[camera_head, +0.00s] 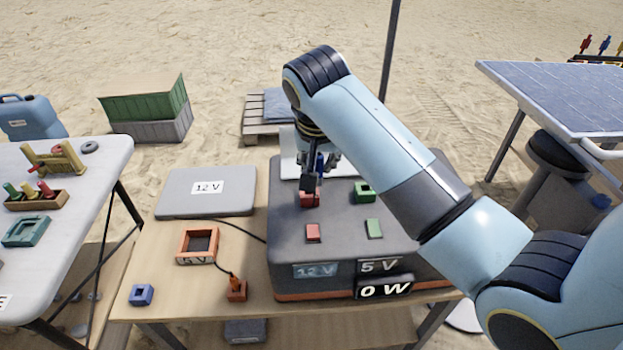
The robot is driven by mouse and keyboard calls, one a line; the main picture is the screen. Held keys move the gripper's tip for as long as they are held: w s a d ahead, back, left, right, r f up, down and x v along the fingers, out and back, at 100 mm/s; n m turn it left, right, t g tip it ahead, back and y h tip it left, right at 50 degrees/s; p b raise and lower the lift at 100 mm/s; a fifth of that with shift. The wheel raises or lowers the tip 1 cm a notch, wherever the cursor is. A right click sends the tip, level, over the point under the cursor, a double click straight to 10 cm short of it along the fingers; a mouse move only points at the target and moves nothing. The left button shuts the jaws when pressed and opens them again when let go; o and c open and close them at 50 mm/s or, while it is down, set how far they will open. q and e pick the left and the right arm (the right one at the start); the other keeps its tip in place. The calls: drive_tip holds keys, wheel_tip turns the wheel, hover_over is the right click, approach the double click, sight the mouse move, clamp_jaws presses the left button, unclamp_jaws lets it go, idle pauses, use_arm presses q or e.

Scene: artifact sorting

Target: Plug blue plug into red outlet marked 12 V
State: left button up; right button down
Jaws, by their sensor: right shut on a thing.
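My right gripper (314,178) reaches down from the right arm over the back left of the grey power box (340,240). It is shut on the blue plug (320,164), which is mostly hidden by the fingers. The fingertips are at or just above the red outlet (309,200), on the box side labelled 12 V (315,271). I cannot tell whether the plug touches the outlet. The green outlet (364,191) is to the right, by the 5 V label (379,265). My left gripper is not in view.
Left are a grey laptop-like slab marked 12 V (205,192), an orange frame (197,246), an orange plug (237,290) and a small blue square (141,294).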

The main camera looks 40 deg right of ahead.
drive_tip(key=w+f, duration=0.2)
drive_tip(key=shift+w+a, duration=0.25)
drive_tip(key=shift+w, duration=0.05)
drive_tip(key=shift+f, duration=1.8)
drive_tip(key=shift+f, duration=0.15)
drive_tip(key=c, duration=1.3)
unclamp_jaws()
drive_tip(key=p+v, duration=0.1)
drive_tip(key=v, duration=1.1)
